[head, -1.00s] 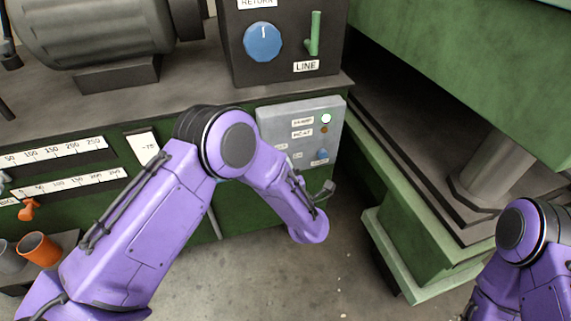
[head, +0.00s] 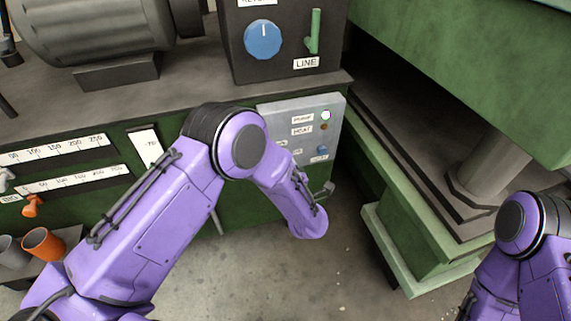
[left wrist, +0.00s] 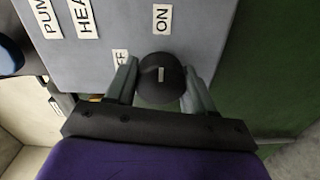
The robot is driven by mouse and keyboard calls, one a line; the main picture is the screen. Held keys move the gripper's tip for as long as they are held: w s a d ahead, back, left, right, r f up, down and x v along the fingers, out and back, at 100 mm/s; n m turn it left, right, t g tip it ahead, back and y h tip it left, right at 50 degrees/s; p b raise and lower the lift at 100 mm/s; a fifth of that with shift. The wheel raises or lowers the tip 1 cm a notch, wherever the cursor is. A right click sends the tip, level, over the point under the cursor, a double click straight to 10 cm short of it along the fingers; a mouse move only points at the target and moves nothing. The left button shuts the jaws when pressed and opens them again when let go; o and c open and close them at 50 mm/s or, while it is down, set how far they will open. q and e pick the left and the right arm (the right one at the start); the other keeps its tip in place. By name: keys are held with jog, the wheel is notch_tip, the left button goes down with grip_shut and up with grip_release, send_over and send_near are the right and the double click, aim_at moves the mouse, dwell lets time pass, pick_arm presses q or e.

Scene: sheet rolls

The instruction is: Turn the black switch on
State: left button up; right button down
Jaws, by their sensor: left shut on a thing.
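The black switch (left wrist: 158,92) is a round knob on the grey control panel, seen in the left wrist view. A short white mark on its face points up in that picture, towards the ON label (left wrist: 162,19). The OFF label (left wrist: 120,56) is partly covered by a finger. My left gripper (left wrist: 160,82) is shut on the knob, one finger on each side.
The grey panel (head: 333,107) also carries a white lamp (head: 326,115) and a blue knob (head: 322,151). A dark box with a big blue dial (head: 263,39) and green lever (head: 313,33) stands above. A green press (head: 415,245) is close on the right.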

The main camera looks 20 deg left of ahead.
pick_arm(q)
jog(key=o, duration=1)
jog(key=p+v, duration=0.1)
jog(key=v, duration=0.9)
jog(key=shift+s+d, duration=0.15)
jog(key=shift+s, duration=0.15)
